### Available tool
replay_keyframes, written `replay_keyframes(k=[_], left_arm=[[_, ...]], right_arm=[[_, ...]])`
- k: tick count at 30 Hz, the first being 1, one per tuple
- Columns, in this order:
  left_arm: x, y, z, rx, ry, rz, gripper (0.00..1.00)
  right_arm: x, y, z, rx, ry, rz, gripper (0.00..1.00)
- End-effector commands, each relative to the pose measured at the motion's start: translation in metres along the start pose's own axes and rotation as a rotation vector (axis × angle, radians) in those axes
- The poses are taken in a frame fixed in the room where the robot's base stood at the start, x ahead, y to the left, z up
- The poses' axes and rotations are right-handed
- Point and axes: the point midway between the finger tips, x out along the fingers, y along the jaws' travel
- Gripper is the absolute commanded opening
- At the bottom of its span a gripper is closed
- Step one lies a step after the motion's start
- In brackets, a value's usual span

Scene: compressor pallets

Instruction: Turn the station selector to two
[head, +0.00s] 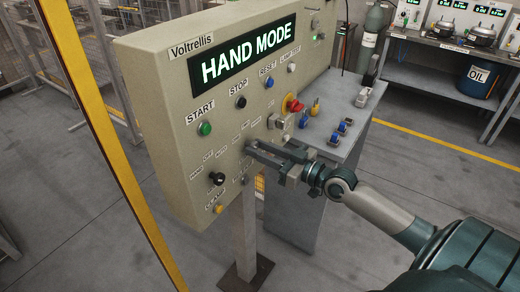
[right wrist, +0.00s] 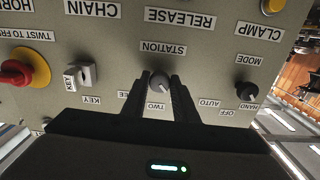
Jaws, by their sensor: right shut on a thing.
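The station selector (right wrist: 159,83) is a small dark grey round knob below the STATION label in the right wrist view, where the panel appears upside down. My right gripper (right wrist: 160,80) has a finger on each side of it and is shut on it. A TWO label (right wrist: 156,106) lies between the fingers, and the THREE label beside it is partly hidden. The knob's exact pointing is too small to tell. In the head view my right gripper (head: 250,150) reaches the panel from the right and hides the knob. My left gripper is not in view.
The beige control panel (head: 160,75) has a display reading HAND MODE (head: 246,53). A black mode knob (right wrist: 247,91), a key switch (right wrist: 80,75) and a red twist button (right wrist: 25,68) flank the selector. A yellow post (head: 105,140) stands left of the panel.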

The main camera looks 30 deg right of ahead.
Motion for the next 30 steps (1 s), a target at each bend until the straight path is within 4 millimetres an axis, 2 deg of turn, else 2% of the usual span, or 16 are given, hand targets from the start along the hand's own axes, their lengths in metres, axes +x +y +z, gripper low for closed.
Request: replay_keyframes(k=[8,30], left_arm=[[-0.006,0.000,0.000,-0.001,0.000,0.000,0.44],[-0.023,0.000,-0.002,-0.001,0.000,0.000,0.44]], right_arm=[[0.000,0.000,-0.001,0.131,-0.001,-0.001,0.04],[0.000,-0.001,-0.001,0.684,0.000,0.000,0.04]])
